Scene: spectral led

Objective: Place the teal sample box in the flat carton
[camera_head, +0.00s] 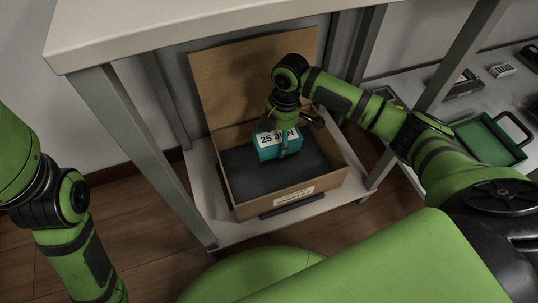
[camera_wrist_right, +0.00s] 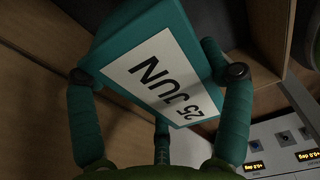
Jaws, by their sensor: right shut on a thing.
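The teal sample box (camera_head: 281,152) has a white label reading "25 JUN". My right gripper (camera_head: 283,135) is shut on it and holds it over the open flat carton. In the right wrist view the box (camera_wrist_right: 196,40) sits between the gripper's fingers (camera_wrist_right: 160,85), its label facing the camera. The flat carton (camera_head: 232,199) is brown cardboard with its lid raised at the back and a dark interior. I cannot tell whether the box touches the carton's floor. Of my left arm, only links show at the left edge; its gripper is out of view.
The carton stands on a low white shelf (camera_head: 228,230) under a pale tabletop (camera_head: 150,30), between grey metal legs (camera_head: 110,130). At the right, a green tray (camera_head: 487,141) and small devices lie on a light surface. In the right wrist view, panels with lit displays (camera_wrist_right: 285,142) show at lower right.

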